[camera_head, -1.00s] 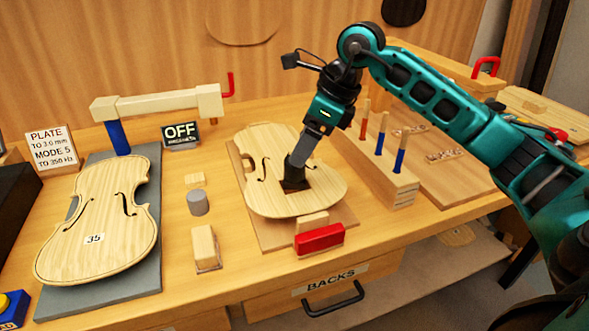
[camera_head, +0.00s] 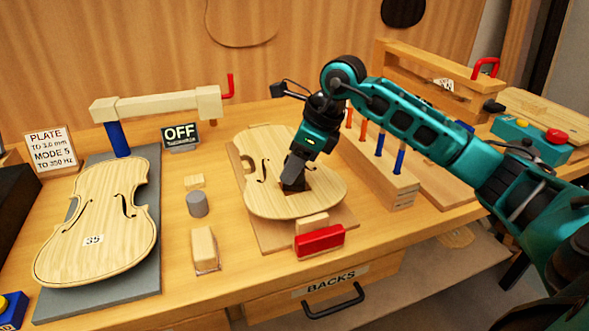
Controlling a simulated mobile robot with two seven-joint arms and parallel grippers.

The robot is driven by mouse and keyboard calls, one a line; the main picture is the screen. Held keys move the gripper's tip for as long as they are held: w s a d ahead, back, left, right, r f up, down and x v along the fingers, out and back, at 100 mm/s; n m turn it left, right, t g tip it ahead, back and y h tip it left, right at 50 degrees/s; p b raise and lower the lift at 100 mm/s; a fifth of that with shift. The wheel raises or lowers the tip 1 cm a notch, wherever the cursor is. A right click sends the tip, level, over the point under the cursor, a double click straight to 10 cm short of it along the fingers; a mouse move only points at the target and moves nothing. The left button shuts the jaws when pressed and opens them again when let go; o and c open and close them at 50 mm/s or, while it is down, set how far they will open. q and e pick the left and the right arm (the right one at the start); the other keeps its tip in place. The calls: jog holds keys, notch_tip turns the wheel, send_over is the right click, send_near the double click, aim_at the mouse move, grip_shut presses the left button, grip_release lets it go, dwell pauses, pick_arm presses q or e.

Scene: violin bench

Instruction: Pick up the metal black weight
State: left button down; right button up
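The black metal weight (camera_head: 291,184) is a small dark block on the right-hand violin plate (camera_head: 324,186). My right gripper (camera_head: 293,176) points down at it, with its grey fingers at the top of the weight, and partly hides it. The fingers overlap the weight in the picture, and I cannot tell whether they are shut on it. No clear gap shows between the weight and the plate. My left gripper is not in view.
A red-faced block (camera_head: 320,239) stands at the plate's front edge. A rack of chisels (camera_head: 387,180) stands to the right. A grey cylinder (camera_head: 197,205) and a wooden block (camera_head: 205,247) are to the left. Another violin plate (camera_head: 100,215) lies at far left.

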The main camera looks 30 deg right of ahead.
grip_shut()
jog(key=shift+r, duration=0.1)
jog(key=shift+r, duration=0.1)
